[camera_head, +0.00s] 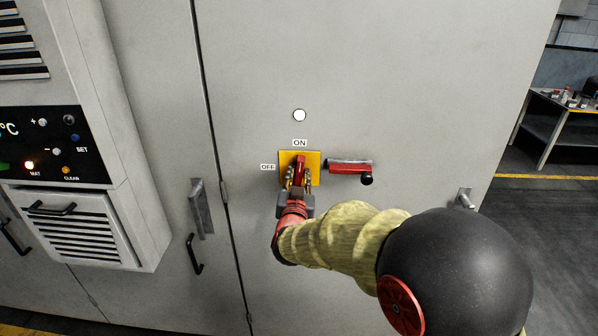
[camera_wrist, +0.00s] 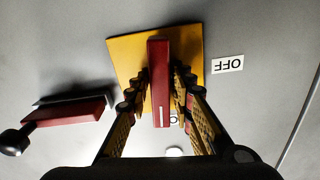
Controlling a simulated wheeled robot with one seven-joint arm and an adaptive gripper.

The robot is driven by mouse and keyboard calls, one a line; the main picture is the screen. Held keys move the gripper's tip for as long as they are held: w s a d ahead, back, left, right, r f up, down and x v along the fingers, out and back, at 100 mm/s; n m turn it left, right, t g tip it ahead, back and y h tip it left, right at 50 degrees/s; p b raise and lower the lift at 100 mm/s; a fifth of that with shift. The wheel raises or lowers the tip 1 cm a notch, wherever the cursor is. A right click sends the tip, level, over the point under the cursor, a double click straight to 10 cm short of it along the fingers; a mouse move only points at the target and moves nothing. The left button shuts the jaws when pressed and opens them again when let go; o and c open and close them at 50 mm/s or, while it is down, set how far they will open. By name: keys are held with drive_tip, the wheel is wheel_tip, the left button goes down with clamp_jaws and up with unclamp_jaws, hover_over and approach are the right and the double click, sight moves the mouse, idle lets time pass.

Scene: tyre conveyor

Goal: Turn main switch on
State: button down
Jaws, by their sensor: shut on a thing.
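The main switch is a red handle (camera_head: 300,168) on a yellow square plate (camera_head: 314,157) on the grey cabinet door. In the head view, an ON label (camera_head: 299,143) is above the plate and an OFF label (camera_head: 267,167) is to its left. The handle stands upright, in line with ON. My gripper (camera_head: 299,179) reaches it from below and is shut on the handle. In the wrist view, the red handle (camera_wrist: 159,85) lies between the two gripper fingers (camera_wrist: 161,92), with the yellow plate (camera_wrist: 125,52) behind. The OFF label (camera_wrist: 227,64) shows upside down at right.
A red lever with a black knob (camera_head: 348,167) is close to the right of the plate. A white round lamp (camera_head: 299,115) is above. A control panel (camera_head: 45,147) is on the left, a door handle (camera_head: 201,208) nearer. A workbench (camera_head: 563,120) stands far right.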

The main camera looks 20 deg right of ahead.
drive_tip(key=shift+n, duration=0.6)
drive_tip(key=shift+p, duration=0.3)
drive_tip(key=c, duration=1.7)
unclamp_jaws()
drive_tip(key=v, duration=1.2)
